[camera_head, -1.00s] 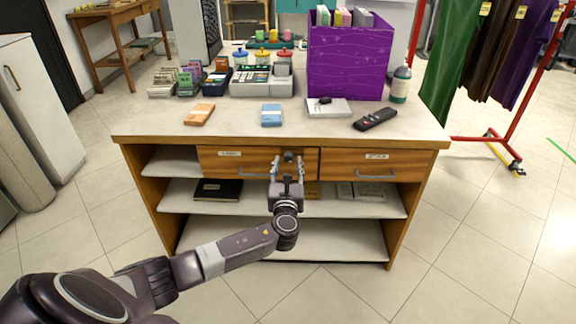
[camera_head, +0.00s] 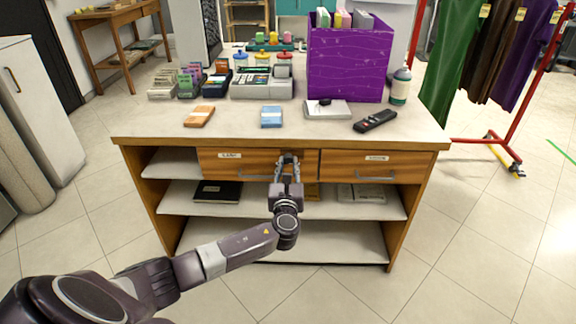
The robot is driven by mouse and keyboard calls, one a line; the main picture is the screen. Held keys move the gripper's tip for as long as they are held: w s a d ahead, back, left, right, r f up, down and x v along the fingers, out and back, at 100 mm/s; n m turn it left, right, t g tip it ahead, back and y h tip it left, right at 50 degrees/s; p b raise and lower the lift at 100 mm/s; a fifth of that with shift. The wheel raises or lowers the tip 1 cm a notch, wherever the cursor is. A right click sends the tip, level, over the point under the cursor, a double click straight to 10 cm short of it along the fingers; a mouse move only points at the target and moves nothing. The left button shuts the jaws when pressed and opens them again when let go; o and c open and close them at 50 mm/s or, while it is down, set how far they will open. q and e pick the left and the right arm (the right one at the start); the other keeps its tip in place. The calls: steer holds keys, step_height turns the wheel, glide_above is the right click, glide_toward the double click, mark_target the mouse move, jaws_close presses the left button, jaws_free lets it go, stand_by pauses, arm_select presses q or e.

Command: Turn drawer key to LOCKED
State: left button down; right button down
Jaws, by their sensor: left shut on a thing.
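The left drawer (camera_head: 217,165) is a wooden drawer front under the counter top, with a white label and a metal handle, and it looks closed. My left gripper (camera_head: 288,160) is in front of the right part of this drawer, its fingers closed on the drawer key (camera_head: 288,154), a small grey piece at the drawer front. The fingers cover most of the key, so its turned position cannot be read. The right drawer (camera_head: 405,163) beside it looks closed. My right gripper is not in view.
The counter top (camera_head: 230,125) holds a cash register (camera_head: 262,82), a purple box (camera_head: 348,62), a remote (camera_head: 375,121), card stacks and a bottle (camera_head: 400,86). Open shelves (camera_head: 280,238) lie below the drawers. A clothes rack (camera_head: 532,85) stands at right. The floor is clear.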

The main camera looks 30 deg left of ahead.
arm_select(q)
steer(key=n+b, duration=0.3)
steer(key=n, duration=0.5)
steer(key=shift+f+b, duration=0.2)
steer(key=shift+b, duration=0.1)
steer(key=n+b, duration=0.3)
steer(key=n, duration=0.3)
steer(key=shift+n, duration=0.3)
steer(key=shift+n+b, duration=0.3)
steer(key=shift+r+n+b, duration=0.1)
steer(key=shift+n+b, duration=0.4)
steer(key=shift+n, duration=0.7)
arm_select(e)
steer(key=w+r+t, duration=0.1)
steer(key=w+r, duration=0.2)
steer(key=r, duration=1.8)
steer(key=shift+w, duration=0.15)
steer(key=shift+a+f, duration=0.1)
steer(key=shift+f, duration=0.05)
arm_select(q)
steer(key=c, duration=1.7)
jaws_free()
